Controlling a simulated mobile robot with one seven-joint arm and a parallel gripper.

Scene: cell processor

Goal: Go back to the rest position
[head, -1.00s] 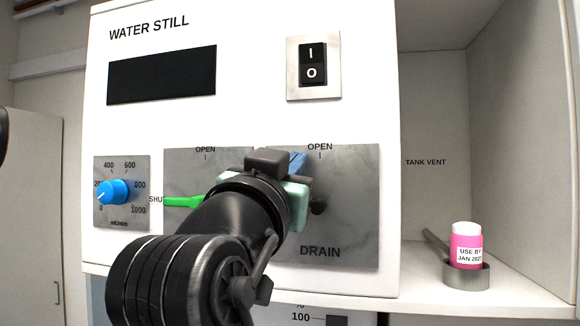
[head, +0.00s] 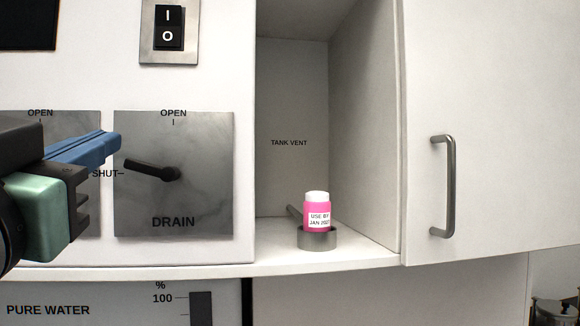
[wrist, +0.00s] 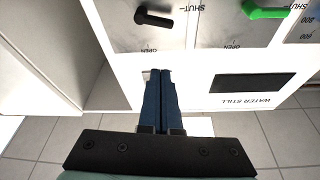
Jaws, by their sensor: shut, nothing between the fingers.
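My gripper (head: 114,141) is at the left of the head view, in front of the water still panel (head: 225,60). Its blue fingers are shut together with nothing between them, and they also show in the wrist view (wrist: 160,75). The black drain handle (head: 152,170) points left toward the SHUT mark, and the fingertips are apart from it. In the wrist view the drain handle (wrist: 153,17) and the green handle (wrist: 266,12) are near the top edge. In the head view my gripper hides the green handle.
A pink bottle with a white cap (head: 317,212) stands in a grey ring holder (head: 318,240) in the open tank vent bay. A closed white cabinet door (head: 490,120) with a metal handle (head: 447,185) is at the right. A power switch (head: 168,27) is above the drain plate.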

